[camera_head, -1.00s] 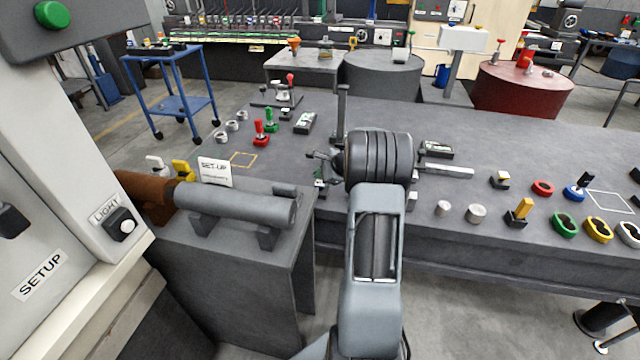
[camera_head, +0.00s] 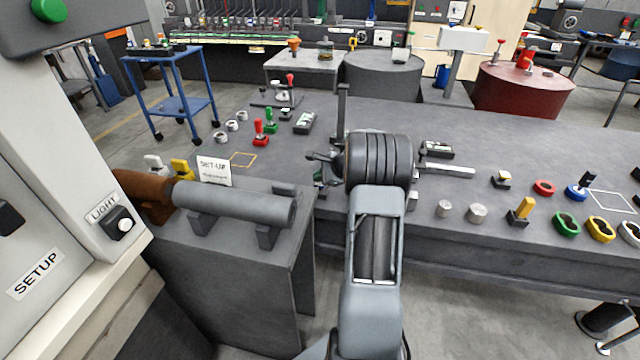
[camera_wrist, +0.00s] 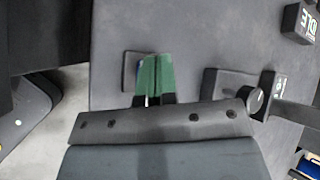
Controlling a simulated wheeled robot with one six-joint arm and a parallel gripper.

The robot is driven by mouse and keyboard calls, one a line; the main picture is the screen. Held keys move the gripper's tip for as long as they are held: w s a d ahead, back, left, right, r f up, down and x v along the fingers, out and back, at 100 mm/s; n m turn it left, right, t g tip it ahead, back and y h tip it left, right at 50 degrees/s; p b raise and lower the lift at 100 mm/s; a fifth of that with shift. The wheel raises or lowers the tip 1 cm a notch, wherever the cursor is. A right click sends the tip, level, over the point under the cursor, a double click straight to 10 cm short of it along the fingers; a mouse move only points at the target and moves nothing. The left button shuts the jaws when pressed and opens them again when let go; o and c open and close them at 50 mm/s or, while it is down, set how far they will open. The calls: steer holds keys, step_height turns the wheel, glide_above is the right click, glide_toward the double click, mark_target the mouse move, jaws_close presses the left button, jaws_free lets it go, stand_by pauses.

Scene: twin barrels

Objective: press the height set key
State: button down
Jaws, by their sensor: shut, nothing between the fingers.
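My gripper (camera_wrist: 156,60) shows in the wrist view as two green fingers pressed together, with nothing between them.
A box marked IDLE (camera_wrist: 300,22) sits at the wrist view's upper right. Knobs and coloured rings (camera_head: 566,223) are on the bench to the right.

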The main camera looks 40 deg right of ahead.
mark_target(320, 183)
steer(key=shift+f+b, duration=0.4)
steer(key=shift+f, duration=0.1)
steer(key=shift+r, duration=0.15)
stand_by(0.5)
steer(key=shift+r+p, duration=0.75)
steer(key=shift+r, duration=0.1)
steer(key=shift+r, duration=0.15)
steer(key=shift+r+p, duration=1.9)
steer(key=shift+r, duration=0.5)
